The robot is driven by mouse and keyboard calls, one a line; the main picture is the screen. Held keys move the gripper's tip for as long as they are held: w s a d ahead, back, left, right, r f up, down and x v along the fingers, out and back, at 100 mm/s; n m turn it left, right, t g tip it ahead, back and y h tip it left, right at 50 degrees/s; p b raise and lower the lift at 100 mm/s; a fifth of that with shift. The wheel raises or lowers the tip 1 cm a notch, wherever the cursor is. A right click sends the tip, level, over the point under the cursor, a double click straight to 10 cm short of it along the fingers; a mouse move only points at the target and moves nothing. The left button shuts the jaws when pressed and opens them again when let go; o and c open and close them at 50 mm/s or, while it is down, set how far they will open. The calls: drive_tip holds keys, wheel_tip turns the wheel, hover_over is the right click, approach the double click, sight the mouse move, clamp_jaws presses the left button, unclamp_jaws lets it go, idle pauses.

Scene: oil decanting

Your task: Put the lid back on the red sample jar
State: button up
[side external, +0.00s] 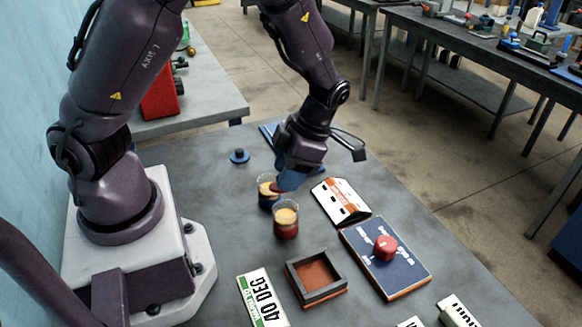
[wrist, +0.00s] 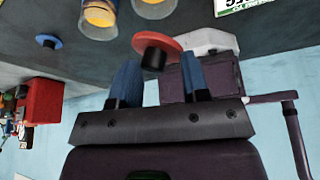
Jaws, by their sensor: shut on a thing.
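The red sample jar (side external: 286,228), a clear glass with a red lower part under a yellow layer, stands open on the table. A similar jar with a blue lower part (side external: 266,200) stands just behind it, also open. My gripper (side external: 281,186) is shut on the black knob of a red lid (wrist: 156,42), seen between the blue fingers in the wrist view (wrist: 158,65). Two jar tops (wrist: 100,14) show beyond the lid in the wrist view.
A blue lid (side external: 239,156) lies on the table at the back left. An empty dark-framed tray (side external: 318,294), a blue board (side external: 405,272) with a red knob (side external: 385,247), and a white-orange block (side external: 340,201) stand nearby. A 40 DEG sign (side external: 262,299) lies in front.

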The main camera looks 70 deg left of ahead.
sight(287, 209)
drive_tip(key=shift+f, duration=2.8)
clamp_jaws()
drive_tip(key=shift+f, duration=0.35)
drive_tip(key=shift+s, duration=0.1)
drive_tip(key=shift+w+d+r, duration=0.1)
drive_tip(key=shift+w+r, duration=0.3)
drive_tip(key=shift+r, duration=0.1)
drive_tip(key=shift+f, duration=0.2)
drive_tip(key=o, duration=1.2)
unclamp_jaws()
drive_tip(key=shift+o, duration=0.2)
